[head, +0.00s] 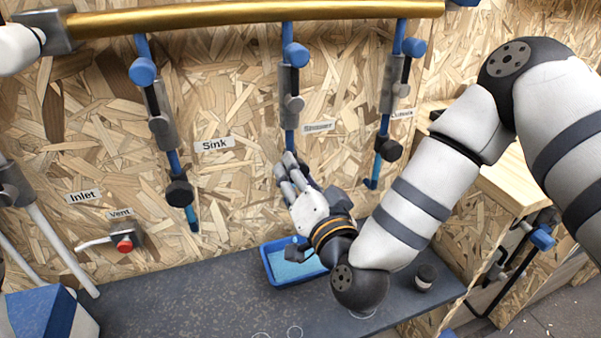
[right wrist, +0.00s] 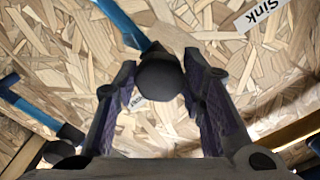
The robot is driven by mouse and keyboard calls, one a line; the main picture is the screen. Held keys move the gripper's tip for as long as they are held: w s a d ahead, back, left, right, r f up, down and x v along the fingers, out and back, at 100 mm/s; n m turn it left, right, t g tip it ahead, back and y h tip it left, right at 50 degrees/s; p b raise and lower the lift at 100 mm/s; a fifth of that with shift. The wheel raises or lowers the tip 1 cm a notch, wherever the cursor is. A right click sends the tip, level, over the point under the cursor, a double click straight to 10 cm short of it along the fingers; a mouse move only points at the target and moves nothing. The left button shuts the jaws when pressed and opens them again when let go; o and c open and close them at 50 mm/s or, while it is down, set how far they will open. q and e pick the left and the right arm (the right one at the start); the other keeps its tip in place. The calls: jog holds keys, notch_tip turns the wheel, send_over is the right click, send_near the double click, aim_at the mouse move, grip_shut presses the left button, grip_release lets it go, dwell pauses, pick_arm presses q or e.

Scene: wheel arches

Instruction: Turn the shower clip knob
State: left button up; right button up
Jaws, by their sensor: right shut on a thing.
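The shower pipe (head: 289,100) is the middle blue pipe on the wood-chip wall, beside the Shower label (head: 318,127). It carries a grey clip and a blue knob higher up. My right gripper (head: 288,172) is at the pipe's lower end and covers the dark clip knob there in the head view. In the right wrist view the round dark shower clip knob (right wrist: 160,77) sits between my two fingers, which are shut on it. The blue pipe runs up behind it. My left gripper is not in view.
The sink pipe (head: 163,100) hangs to the left and another labelled pipe (head: 393,90) close to the right. A gold pipe (head: 250,12) runs above. Below are a blue tray (head: 268,262) and a small dark cylinder (head: 425,277) on the dark bench (head: 190,300).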

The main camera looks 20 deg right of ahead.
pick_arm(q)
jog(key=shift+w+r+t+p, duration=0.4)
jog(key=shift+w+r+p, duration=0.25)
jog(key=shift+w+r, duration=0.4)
pick_arm(e)
jog(key=m, duration=0.7)
jog(key=shift+a+r+m, duration=0.1)
jog(key=shift+m, duration=0.3)
jog(key=o, duration=1.1)
jog(key=shift+o, duration=0.2)
jog(key=shift+s, duration=0.15)
jog(key=s, duration=1.1)
jog(key=shift+s+d, duration=0.2)
jog(key=shift+s, duration=0.2)
